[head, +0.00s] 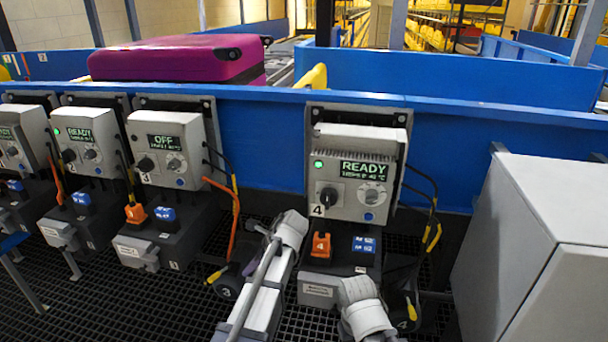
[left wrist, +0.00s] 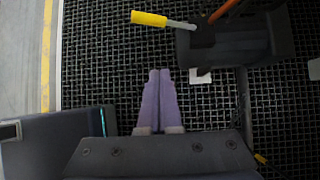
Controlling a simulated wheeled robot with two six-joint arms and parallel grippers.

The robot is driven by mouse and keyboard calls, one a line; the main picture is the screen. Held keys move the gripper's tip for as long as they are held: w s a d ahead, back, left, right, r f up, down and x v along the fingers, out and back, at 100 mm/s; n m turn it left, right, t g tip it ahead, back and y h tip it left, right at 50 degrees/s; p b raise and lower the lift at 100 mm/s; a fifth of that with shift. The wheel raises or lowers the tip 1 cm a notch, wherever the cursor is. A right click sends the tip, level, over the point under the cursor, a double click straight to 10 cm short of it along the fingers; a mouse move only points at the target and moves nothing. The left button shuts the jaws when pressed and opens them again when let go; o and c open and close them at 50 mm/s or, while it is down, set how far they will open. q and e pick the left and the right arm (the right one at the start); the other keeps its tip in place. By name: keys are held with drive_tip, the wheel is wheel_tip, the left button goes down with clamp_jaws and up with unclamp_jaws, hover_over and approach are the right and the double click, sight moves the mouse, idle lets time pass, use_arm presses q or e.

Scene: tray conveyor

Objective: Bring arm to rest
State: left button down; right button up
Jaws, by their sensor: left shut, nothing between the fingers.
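My left gripper shows in the left wrist view (left wrist: 158,72). Its two purple fingers lie side by side, shut, with nothing between them, over a black floor grating (left wrist: 100,75). In the head view, a grey and white arm of mine rises from the bottom centre in front of the control boxes. Another grey arm part of mine shows at the bottom, right of centre. My right gripper is not in view.
Unit 4 (head: 362,185) reads READY with a green light; unit 3 (head: 172,148) reads OFF. A grey cabinet (head: 540,250) stands right. Behind the blue wall (head: 255,150) lies a magenta suitcase (head: 165,60). A yellow-tipped part (left wrist: 148,18) is near my left fingers.

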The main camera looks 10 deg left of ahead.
use_arm(q)
drive_tip(key=s+d+f+n+h, duration=0.2)
drive_tip(key=s+d+n+h, duration=0.1)
drive_tip(key=s+d+n, duration=0.6)
drive_tip(key=s+d+f+n+h, duration=0.25)
drive_tip(key=s+d+n, duration=0.35)
drive_tip(key=s+d, duration=0.4)
wheel_tip(320, 180, up, 32)
drive_tip(key=p, duration=3.1)
drive_tip(key=shift+d+f+h, duration=0.1)
drive_tip(key=shift+f+h, duration=0.05)
drive_tip(key=shift+h, duration=0.1)
